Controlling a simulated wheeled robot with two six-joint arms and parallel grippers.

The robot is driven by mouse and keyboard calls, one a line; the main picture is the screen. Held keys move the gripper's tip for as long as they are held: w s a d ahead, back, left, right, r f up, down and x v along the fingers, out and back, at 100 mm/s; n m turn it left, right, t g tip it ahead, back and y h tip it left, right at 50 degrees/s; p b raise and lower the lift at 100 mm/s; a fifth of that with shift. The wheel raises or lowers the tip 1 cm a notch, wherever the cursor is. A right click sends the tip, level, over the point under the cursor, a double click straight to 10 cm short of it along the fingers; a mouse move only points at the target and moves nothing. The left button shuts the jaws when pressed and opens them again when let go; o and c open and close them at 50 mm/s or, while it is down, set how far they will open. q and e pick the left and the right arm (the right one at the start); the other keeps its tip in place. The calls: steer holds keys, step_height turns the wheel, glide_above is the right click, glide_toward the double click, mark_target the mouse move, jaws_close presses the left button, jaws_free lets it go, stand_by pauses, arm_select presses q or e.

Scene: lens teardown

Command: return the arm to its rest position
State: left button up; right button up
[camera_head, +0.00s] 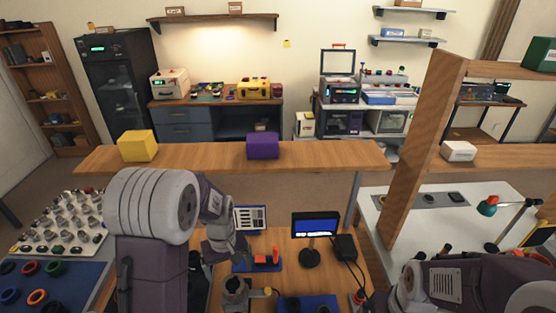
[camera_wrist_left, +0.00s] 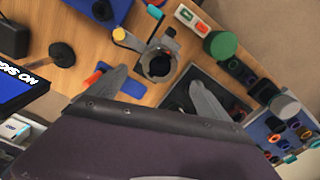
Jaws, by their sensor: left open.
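My left arm comes in from the left in the head view, with its gripper (camera_head: 226,248) over the wooden workbench (camera_head: 262,243). In the left wrist view the left gripper (camera_wrist_left: 158,77) has its two fingers wide apart, with nothing between them. A metal ring holder (camera_wrist_left: 160,65) on the bench shows beyond the fingertips; it also shows in the head view (camera_head: 236,290). My right arm (camera_head: 465,283) shows at the bottom right of the head view; its gripper cannot be made out.
A small monitor (camera_head: 316,226) stands right of my left gripper. An orange-red part on a blue mat (camera_wrist_left: 110,85) lies near one finger. A green cylinder (camera_wrist_left: 220,45) stands near the holder. A wooden shelf (camera_head: 200,157) with yellow and purple boxes crosses behind.

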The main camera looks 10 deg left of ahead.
arm_select(q)
steer(key=d+b, duration=0.1)
steer(key=s+d+m+t+b, duration=0.1)
steer(key=b, duration=0.1)
steer(key=shift+s+d, duration=0.1)
steer(key=shift+d, duration=0.25)
steer(key=s+d+f+m, duration=0.1)
steer(key=s+d+m, duration=0.1)
steer(key=s+m, duration=0.3)
steer(key=shift+s+m+b, duration=0.3)
steer(key=shift+s, duration=0.7)
steer(key=shift+s, duration=0.2)
steer(key=shift+w, duration=0.15)
